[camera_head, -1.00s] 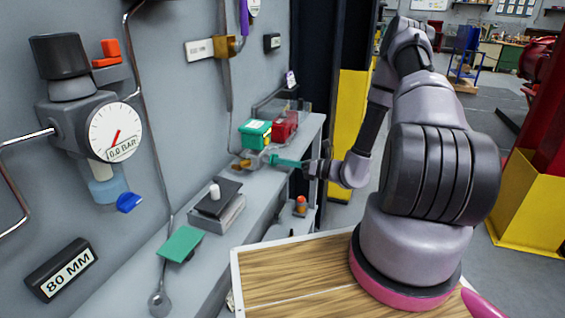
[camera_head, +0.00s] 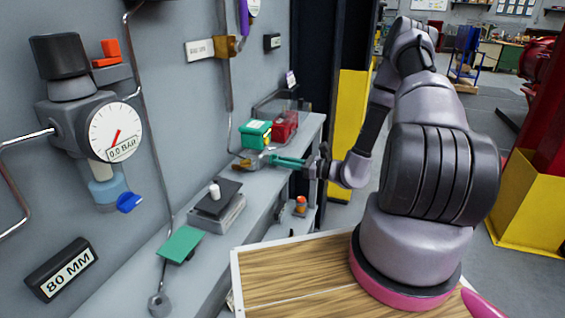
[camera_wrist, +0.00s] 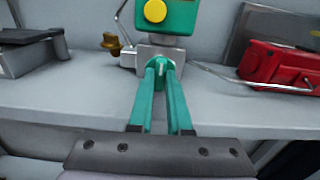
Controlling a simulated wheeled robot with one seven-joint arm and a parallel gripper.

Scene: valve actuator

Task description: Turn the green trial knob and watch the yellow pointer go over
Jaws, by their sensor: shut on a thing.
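The green box (camera_head: 256,133) of the valve actuator stands on the grey shelf, and its lower part shows at the top of the wrist view (camera_wrist: 180,18). A round yellow part (camera_wrist: 155,10) is on its front; I cannot make out a pointer's direction. My gripper (camera_head: 272,160) reaches in from the right with teal fingers. In the wrist view the fingertips (camera_wrist: 162,70) close around the small green trial knob (camera_wrist: 161,66) on the grey block (camera_wrist: 166,52) below the box. A white mark shows on the knob, and the fingers hide most of it.
A red box (camera_head: 285,126) stands just right of the green one, with a bent metal rod (camera_wrist: 270,86) before it in the wrist view. A brass part (camera_wrist: 112,42) is at the left. A dark lidded block (camera_head: 218,200) and a green plate (camera_head: 181,245) are nearer along the shelf (camera_head: 270,200).

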